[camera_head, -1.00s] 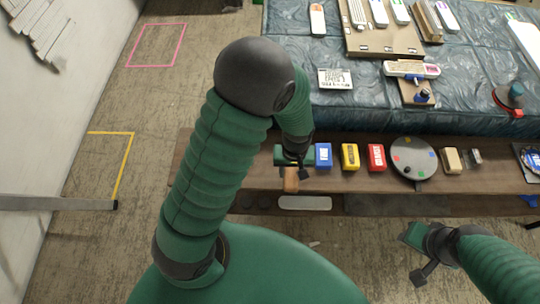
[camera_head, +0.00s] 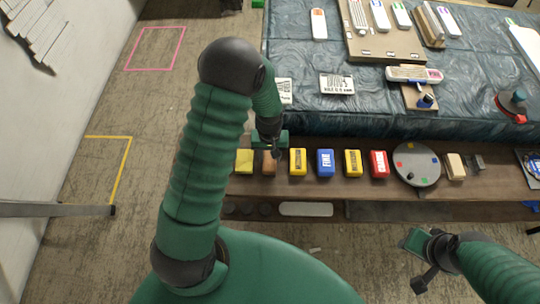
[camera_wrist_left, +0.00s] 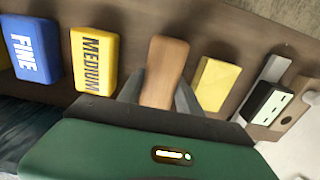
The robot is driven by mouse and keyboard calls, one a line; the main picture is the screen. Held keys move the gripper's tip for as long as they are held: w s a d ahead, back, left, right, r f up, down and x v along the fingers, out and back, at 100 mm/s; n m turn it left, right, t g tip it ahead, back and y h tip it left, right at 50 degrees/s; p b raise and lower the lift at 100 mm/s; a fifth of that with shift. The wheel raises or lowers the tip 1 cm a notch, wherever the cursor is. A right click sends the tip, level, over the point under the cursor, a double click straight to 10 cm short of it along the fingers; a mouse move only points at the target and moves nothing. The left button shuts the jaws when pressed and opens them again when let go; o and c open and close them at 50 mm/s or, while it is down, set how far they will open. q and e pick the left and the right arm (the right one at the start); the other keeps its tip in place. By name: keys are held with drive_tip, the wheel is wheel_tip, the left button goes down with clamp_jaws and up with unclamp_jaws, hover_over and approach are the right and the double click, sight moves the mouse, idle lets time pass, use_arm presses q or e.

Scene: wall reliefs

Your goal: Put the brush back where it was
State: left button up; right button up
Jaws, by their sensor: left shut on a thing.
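The brush (camera_head: 269,166) shows as a brown wooden handle at the bench, between two yellow blocks. My left gripper (camera_head: 270,151) is over it and shut on it. In the left wrist view the handle (camera_wrist_left: 166,66) sticks out between the two dark fingers (camera_wrist_left: 161,98). The brush's other end is hidden by my gripper, and I cannot tell whether it rests on the bench. My right gripper (camera_head: 413,240) is off to the right, in front of the bench; its jaws are not clear.
On the wooden bench (camera_head: 480,183) stand a yellow block (camera_head: 244,161), a yellow MEDIUM block (camera_head: 297,161), a blue FINE block (camera_head: 325,162), another yellow block (camera_head: 352,163), a red block (camera_head: 379,164) and a round grey disc (camera_head: 416,166). A plastic-covered table (camera_head: 340,113) is behind.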

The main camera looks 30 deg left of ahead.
use_arm(q)
drive_tip(key=o, duration=0.9)
drive_tip(key=shift+o, duration=1.1)
drive_tip(key=shift+d, duration=0.1)
drive_tip(key=shift+o, duration=0.3)
drive_tip(key=shift+d, duration=0.1)
drive_tip(key=shift+r, duration=0.15)
wheel_tip(320, 180, up, 12)
drive_tip(key=p, duration=0.2)
drive_tip(key=s+d+r+m+t+p, duration=0.2)
drive_tip(key=s+d+r+m+p, duration=0.2)
drive_tip(key=s+r, duration=0.5)
drive_tip(key=d+m, duration=0.2)
drive_tip(key=d, duration=0.1)
drive_tip(key=shift+s+d+t, duration=0.2)
drive_tip(key=shift+s+t, duration=0.05)
drive_tip(key=shift+t, duration=0.05)
